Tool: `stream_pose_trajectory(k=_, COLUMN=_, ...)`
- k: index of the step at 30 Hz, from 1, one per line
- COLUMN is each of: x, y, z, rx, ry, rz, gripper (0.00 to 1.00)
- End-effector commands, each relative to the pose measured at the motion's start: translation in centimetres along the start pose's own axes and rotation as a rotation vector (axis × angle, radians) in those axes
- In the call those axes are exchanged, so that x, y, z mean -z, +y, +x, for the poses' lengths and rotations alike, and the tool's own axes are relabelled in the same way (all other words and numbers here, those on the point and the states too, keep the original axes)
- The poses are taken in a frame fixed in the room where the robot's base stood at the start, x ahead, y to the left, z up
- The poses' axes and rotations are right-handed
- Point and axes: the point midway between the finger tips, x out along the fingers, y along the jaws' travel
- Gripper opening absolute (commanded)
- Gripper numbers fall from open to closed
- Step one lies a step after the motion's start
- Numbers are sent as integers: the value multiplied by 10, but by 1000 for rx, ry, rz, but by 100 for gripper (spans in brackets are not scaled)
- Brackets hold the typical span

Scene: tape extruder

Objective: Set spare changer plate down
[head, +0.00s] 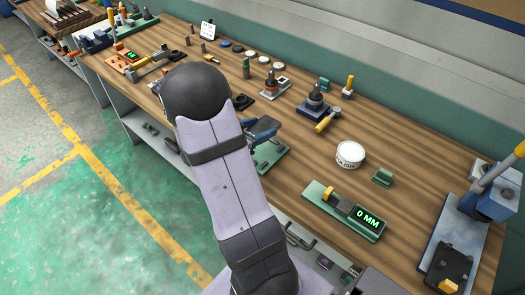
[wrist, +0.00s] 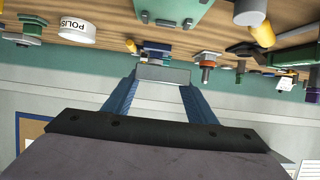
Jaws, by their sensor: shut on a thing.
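The wrist view is upside down, with the bench along its top. My gripper (wrist: 162,85) has two blue fingers, shut on a small grey plate, which I take to be the spare changer plate (wrist: 163,74). The plate spans the gap between the fingertips. In the head view my gripper (head: 263,129) shows only in part, past my arm, above the bench near a green-based fixture (head: 270,154). The plate cannot be made out there. Whether it touches anything below is hidden.
A white polish tin (head: 350,154), a green gauge reading 0 MM (head: 345,211) and a small green block (head: 382,177) stand to the right. A blue-based tool stand (head: 312,106) and several small tools stand behind. Bare wood (head: 420,165) lies right of the tin.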

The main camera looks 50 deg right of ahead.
Motion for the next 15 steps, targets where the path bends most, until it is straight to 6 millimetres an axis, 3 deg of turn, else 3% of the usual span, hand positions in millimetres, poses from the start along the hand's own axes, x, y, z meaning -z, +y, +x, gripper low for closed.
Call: stream_pose_trajectory(k=15, x=-48, y=0, z=20, rx=-1, ry=4, rz=0, gripper=9)
